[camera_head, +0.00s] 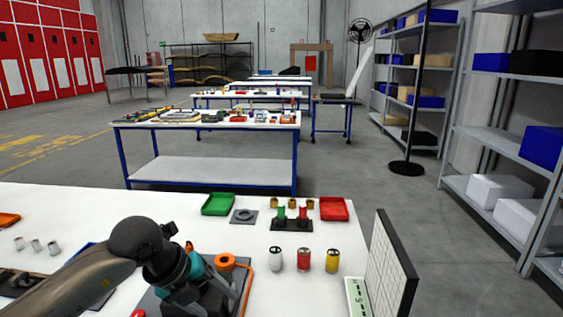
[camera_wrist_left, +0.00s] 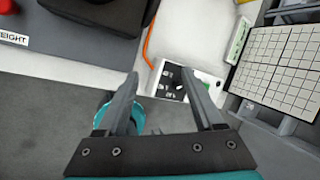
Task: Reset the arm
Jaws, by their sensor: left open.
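My left arm comes in from the left in the head view. Its wrist has a dark rounded joint and a teal band, and the left gripper (camera_head: 190,298) is low over the near edge of the white table (camera_head: 120,205), partly cut off by the frame. In the left wrist view the two fingers of this gripper (camera_wrist_left: 160,82) are apart with nothing between them. A small white panel with a black patch (camera_wrist_left: 182,84) lies beyond the fingertips. My right gripper shows in neither view.
White, red and yellow cylinders (camera_head: 304,259) stand right of my arm. Behind them are a green tray (camera_head: 218,204), a red tray (camera_head: 334,208) and a dark rack (camera_head: 291,225). An upright gridded panel (camera_head: 390,265) stands at the right edge. An orange cable (camera_head: 248,285) runs beside the gripper.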

